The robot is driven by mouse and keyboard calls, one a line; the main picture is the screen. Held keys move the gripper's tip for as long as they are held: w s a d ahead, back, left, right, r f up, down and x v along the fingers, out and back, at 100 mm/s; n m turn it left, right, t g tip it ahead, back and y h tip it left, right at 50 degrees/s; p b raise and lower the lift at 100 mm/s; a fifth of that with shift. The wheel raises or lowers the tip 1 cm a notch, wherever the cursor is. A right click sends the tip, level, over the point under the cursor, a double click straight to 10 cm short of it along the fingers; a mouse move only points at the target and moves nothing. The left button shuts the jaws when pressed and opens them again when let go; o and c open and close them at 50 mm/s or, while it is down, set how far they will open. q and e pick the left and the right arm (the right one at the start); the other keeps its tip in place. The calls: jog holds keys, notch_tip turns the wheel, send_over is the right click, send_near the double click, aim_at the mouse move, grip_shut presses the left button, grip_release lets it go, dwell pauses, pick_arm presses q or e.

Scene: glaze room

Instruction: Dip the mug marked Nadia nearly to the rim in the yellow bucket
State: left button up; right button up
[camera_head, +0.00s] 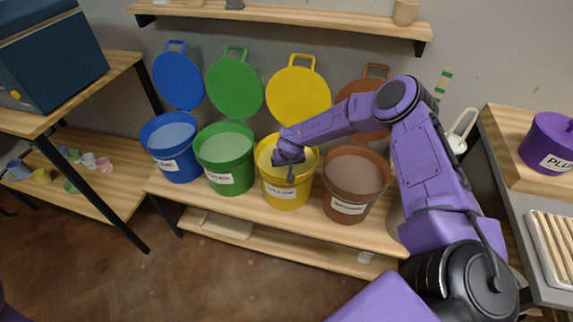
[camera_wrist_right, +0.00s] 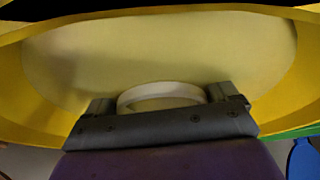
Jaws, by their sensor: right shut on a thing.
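The yellow bucket (camera_head: 288,190) stands open on the low bench, filled with pale yellow glaze; its inner wall and glaze surface (camera_wrist_right: 160,50) fill the right wrist view. My right gripper (camera_head: 288,158) reaches down inside the bucket's mouth. In the right wrist view it is shut on a pale mug (camera_wrist_right: 160,92), whose rim shows between the fingers. The mug's lower part is hidden, so how deep it sits in the glaze cannot be told. No name on the mug is visible. My left gripper is not in view.
The blue bucket (camera_head: 171,155) and green bucket (camera_head: 225,165) stand left of the yellow one, the brown bucket (camera_head: 353,190) right. Their lids lean behind. Small cups (camera_head: 90,160) sit on the left shelf. A purple pot (camera_head: 549,142) and slatted rack (camera_head: 553,245) are at right.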

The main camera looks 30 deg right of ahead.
notch_tip(320, 180, up, 10)
jog(key=p, duration=1)
jog(key=shift+r, duration=0.25)
jog(key=shift+r, duration=0.1)
dwell(1.7)
notch_tip(320, 180, up, 5)
jog(key=p, duration=0.5)
jog(key=shift+r+p, duration=0.2)
jog(key=shift+p, duration=0.15)
